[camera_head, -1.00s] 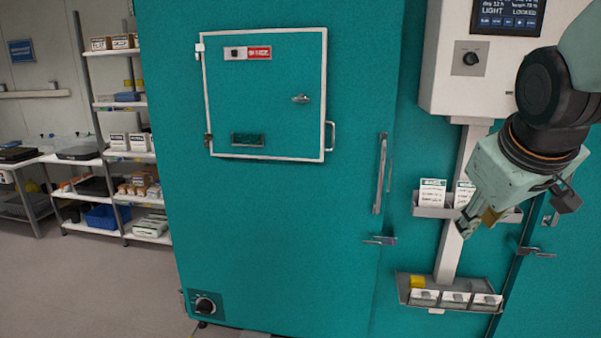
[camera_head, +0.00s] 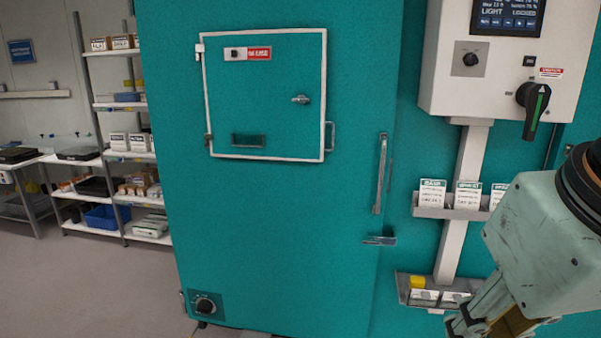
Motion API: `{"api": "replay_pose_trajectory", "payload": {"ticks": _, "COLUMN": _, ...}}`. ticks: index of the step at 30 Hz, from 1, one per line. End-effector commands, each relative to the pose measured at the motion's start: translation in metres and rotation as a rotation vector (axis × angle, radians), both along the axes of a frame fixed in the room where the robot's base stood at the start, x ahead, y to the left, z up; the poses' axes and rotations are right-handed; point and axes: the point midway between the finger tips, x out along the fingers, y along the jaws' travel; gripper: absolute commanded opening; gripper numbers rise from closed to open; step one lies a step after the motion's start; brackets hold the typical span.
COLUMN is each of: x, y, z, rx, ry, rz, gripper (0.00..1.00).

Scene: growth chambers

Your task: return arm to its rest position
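My gripper (camera_head: 480,322) is at the lower right, large and close to the camera, its fingers pointing down and left. Its fingertips reach near the bottom edge of the picture and overlap the lower tray in view. I see nothing held between the fingers, but their gap is not clear from this angle. The rest of my arm runs out of the picture at the right edge.
A teal chamber (camera_head: 270,230) with a closed small door (camera_head: 270,95) and handle (camera_head: 381,175) fills the middle. A control box (camera_head: 500,70) with a black rotary switch (camera_head: 534,105), a card rack (camera_head: 448,213) and lower tray (camera_head: 403,288) are right. Shelves (camera_head: 120,105) stand left.

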Motion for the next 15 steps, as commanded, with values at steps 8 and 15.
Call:
{"api": "replay_pose_trajectory", "payload": {"ticks": 8, "x": -0.033, "y": 0.012, "z": -0.006, "rx": 0.034, "ry": 0.033, "rz": -0.017, "gripper": 0.26}}
{"api": "replay_pose_trajectory", "payload": {"ticks": 15, "x": -0.035, "y": 0.013, "z": -0.006, "rx": 0.036, "ry": 0.036, "rz": -0.019, "gripper": 0.26}}
